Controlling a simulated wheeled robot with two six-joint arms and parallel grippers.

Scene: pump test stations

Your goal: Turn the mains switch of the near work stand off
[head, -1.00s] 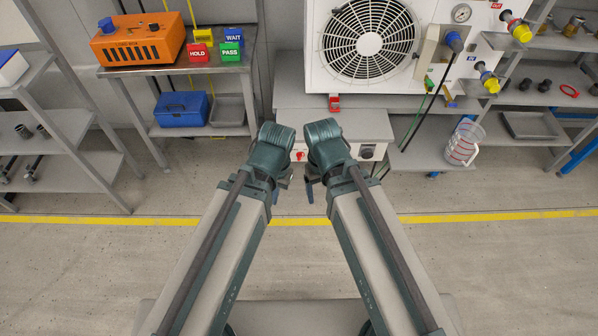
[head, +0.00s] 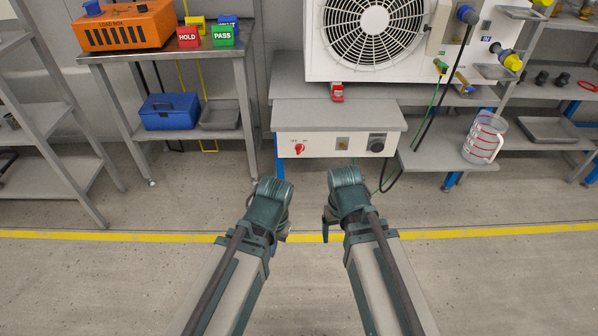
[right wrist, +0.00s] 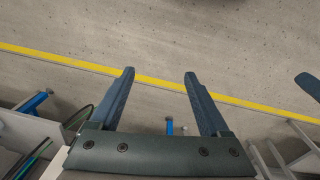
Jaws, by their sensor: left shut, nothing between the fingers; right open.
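The work stand (head: 345,113) stands in the middle of the head view. Its white front panel carries a red switch (head: 299,149) at the left, a small yellowish element (head: 343,144) in the middle and a black knob (head: 376,146) at the right. The fine marks by the red switch are too small to read. My left gripper (head: 284,233) is shut and empty, below and in front of the panel, apart from it. My right gripper (head: 326,230) is open and empty, below the panel to the right. Its spread fingers show in the right wrist view (right wrist: 160,82) over bare floor.
A clear jug (head: 484,138) stands on the lower shelf at right. A side table (head: 165,58) holds an orange load box (head: 125,27). The floor by the yellow line (head: 440,234) is clear.

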